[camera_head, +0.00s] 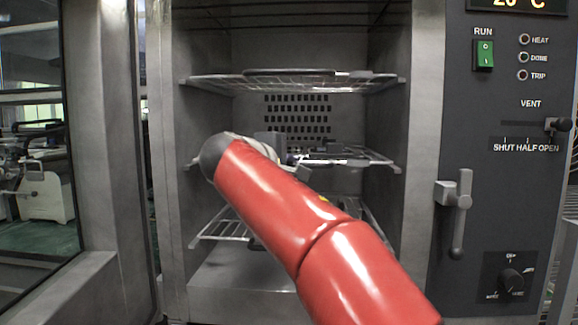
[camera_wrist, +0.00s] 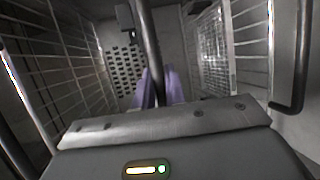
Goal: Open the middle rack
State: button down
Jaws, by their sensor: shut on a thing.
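The middle rack (camera_head: 350,157) is a wire shelf inside the open oven chamber, at mid height. My red arm crosses in front and hides much of its left and centre in the head view. My gripper shows in the wrist view (camera_wrist: 163,86), with its purple fingers shut on a dark bar of the rack (camera_wrist: 146,40). The fingertips are hidden behind my arm in the head view. How far the rack is pulled out cannot be told clearly.
The upper rack (camera_head: 290,84) is above and the lower rack (camera_head: 218,228) below. Chamber walls stand close on both sides. The oven door (camera_head: 85,170) is open at left. A control panel (camera_head: 510,185) with a lever handle (camera_head: 459,215) is at right.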

jog(key=s+b, duration=0.4)
jog(key=s, duration=1.9)
jog(key=shift+s+a, duration=0.4)
jog(key=c, duration=1.5)
grip_release()
jog(key=shift+o, duration=0.2)
jog(key=v, duration=0.7)
jog(key=shift+s+a+p, duration=0.2)
jog(key=shift+s+p, duration=0.1)
jog(key=shift+p, duration=0.05)
